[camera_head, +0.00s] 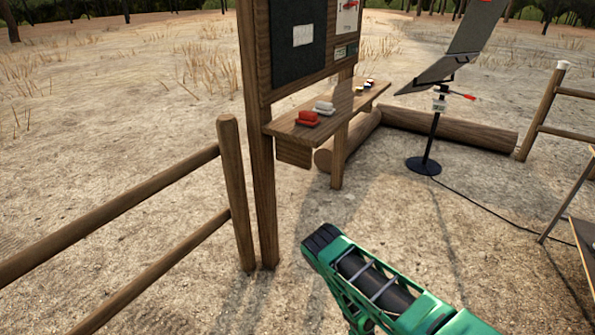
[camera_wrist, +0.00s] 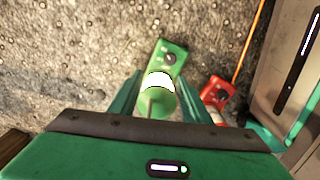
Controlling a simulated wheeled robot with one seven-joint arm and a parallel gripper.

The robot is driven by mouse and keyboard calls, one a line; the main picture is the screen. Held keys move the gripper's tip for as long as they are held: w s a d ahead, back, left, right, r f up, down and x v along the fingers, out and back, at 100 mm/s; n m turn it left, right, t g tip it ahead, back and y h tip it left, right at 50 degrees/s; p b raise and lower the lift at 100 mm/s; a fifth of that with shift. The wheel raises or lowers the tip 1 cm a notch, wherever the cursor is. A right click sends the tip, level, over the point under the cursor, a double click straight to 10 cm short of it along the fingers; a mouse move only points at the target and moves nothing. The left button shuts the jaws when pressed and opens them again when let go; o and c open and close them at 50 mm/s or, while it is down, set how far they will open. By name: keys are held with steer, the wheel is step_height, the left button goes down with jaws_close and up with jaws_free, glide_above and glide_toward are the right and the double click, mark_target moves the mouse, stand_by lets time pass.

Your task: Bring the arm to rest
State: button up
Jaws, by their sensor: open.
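My gripper (camera_wrist: 160,103) shows in the wrist view with its two green fingers spread apart. A green cylinder with a bright white top (camera_wrist: 157,98) appears between the fingers; I cannot tell how far beyond them it is, and no finger visibly closes on it. In the head view, a green lattice part of my arm (camera_head: 375,285) with a dark end reaches up from the bottom, over bare ground. I cannot make out the fingers there.
A wooden post and rail fence (camera_head: 236,190) and a notice board with a shelf (camera_head: 300,125) stand ahead of my arm. A panel on a black stand (camera_head: 430,150) is at right, its cable trailing. The wrist view shows a green box (camera_wrist: 167,60) and a red device (camera_wrist: 217,92).

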steer(key=w+r+m, duration=0.3)
steer(key=w+r, duration=0.6)
steer(key=r, duration=0.4)
steer(key=w+d+r+m, duration=0.2)
steer(key=d+r+m, duration=0.15)
steer(key=r, duration=0.75)
steer(key=w+d+r+m, duration=0.15)
steer(key=d+r, duration=0.25)
steer(key=r, duration=0.8)
steer(key=w+d+r+m, duration=0.1)
steer(key=d+r+m, duration=0.25)
steer(key=r, duration=0.75)
steer(key=s+d+r+m, duration=0.35)
steer(key=s+r, duration=0.35)
steer(key=r, duration=0.3)
steer(key=s+d+r+m, duration=0.2)
steer(key=s+d+r, duration=0.3)
steer(key=r, duration=0.5)
steer(key=s+r+m, duration=0.2)
steer(key=s+r, duration=0.2)
steer(key=s, duration=0.6)
steer(key=s+a+r+m, duration=0.1)
steer(key=s+r+m, duration=0.2)
steer(key=s, duration=0.7)
steer(key=shift+s+a+r+m, duration=0.2)
steer(key=shift+r+m, duration=0.1)
steer(key=shift+r, duration=0.65)
